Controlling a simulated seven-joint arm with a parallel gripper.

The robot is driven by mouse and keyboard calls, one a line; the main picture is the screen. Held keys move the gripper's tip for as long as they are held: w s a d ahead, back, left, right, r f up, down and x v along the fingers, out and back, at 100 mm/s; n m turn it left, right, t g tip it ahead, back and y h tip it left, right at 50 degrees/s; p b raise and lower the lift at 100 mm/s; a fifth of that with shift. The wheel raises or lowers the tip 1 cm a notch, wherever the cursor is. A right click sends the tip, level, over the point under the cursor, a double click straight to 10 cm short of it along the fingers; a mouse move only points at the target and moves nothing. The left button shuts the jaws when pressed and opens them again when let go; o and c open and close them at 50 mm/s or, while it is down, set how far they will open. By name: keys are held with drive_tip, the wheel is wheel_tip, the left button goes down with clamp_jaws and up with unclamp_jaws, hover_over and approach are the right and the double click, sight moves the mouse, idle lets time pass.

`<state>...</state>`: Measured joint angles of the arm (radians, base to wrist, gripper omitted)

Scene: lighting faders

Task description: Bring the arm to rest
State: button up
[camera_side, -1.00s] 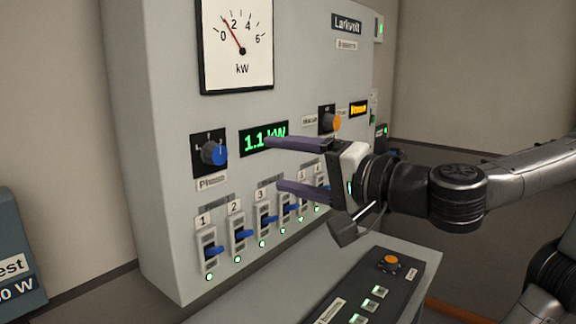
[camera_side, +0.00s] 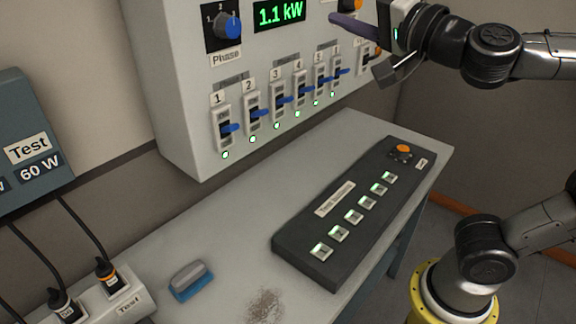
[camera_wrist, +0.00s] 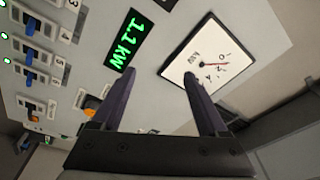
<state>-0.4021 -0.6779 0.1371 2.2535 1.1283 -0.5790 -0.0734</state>
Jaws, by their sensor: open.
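In the wrist view my gripper (camera_wrist: 160,75) is open, with clear space between its two dark purple fingers and nothing held. The panel face with the 1.1 kW display and the white dial meter (camera_wrist: 208,60) lies beyond the fingertips. In the side view the lower finger (camera_side: 352,28) shows at the top right, in front of the panel (camera_side: 175,90); the upper finger is out of frame. The finger is above the row of blue faders (camera_side: 258,113) and appears apart from them.
Green lamps are lit under the faders. The blue phase knob (camera_side: 230,27) and green display (camera_side: 280,13) are above them. Below, a grey bench (camera_side: 200,235) holds a black button console (camera_side: 300,240), a blue brush-like block (camera_side: 190,280) and a plug strip (camera_side: 125,300). Bare bench lies between.

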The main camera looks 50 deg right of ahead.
drive_tip(key=s+f+n+g+y, duration=0.1)
drive_tip(key=s+f+n+g, duration=0.5)
drive_tip(key=f, duration=0.7)
drive_tip(key=s+d+f+n+g+y, duration=0.1)
drive_tip(key=s+f+n+g, duration=0.6)
drive_tip(key=f, duration=0.6)
drive_tip(key=shift+s+d+g, duration=0.25)
drive_tip(key=shift+s+g, duration=0.05)
drive_tip(key=shift+s, duration=0.75)
drive_tip(key=shift+r, duration=0.1)
